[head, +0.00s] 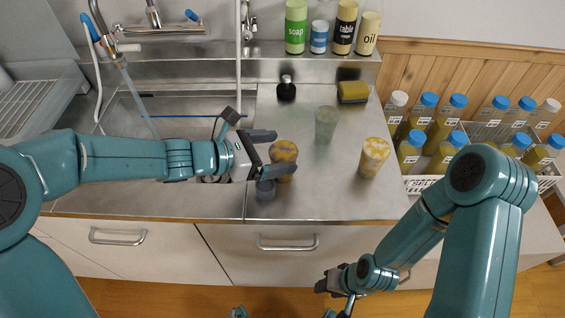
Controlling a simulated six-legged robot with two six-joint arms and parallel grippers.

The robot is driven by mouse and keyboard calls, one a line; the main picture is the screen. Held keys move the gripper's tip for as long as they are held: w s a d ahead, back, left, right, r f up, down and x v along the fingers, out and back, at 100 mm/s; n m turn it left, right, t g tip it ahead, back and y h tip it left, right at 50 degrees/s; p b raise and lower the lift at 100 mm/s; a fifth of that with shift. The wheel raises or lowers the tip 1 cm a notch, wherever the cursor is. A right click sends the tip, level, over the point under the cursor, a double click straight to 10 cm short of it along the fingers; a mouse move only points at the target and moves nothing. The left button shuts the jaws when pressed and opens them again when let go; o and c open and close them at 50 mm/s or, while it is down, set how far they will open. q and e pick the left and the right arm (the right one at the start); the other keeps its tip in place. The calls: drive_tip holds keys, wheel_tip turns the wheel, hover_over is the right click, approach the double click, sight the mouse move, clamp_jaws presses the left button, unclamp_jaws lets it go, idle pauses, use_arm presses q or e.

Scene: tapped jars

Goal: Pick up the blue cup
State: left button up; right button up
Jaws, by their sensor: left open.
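A small grey-blue cup (265,190), the only bluish cup I see, stands on the steel counter near its front edge. My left gripper (284,164) is open just behind it, and its nearer finger hides part of the cup's top. An orange and yellow mottled cup (284,151) shows between the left fingers; I cannot tell whether they touch it. A grey-green cup (326,122) and a yellow mottled cup (374,155) stand further right. My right gripper (330,284) hangs low in front of the drawers, and its jaws are unclear.
The steel counter (330,200) is clear at the front right. A dark bottle (286,88) and a yellow sponge (353,91) sit at the back, below a shelf of labelled jars (345,28). The sink (180,125) is left; white crates (420,184) of blue-capped bottles stand right.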

sight(294, 151)
use_arm(q)
drive_tip(key=d, duration=0.2)
drive_tip(key=d+f, duration=0.1)
drive_tip(key=shift+w, duration=0.3)
drive_tip(key=shift+w+d+f, duration=0.1)
drive_tip(key=shift+w+d, duration=0.1)
drive_tip(key=shift+d, duration=0.05)
drive_tip(key=shift+w+f, duration=0.1)
drive_tip(key=shift+w, duration=0.1)
drive_tip(key=shift+s, duration=0.15)
drive_tip(key=c, duration=1.1)
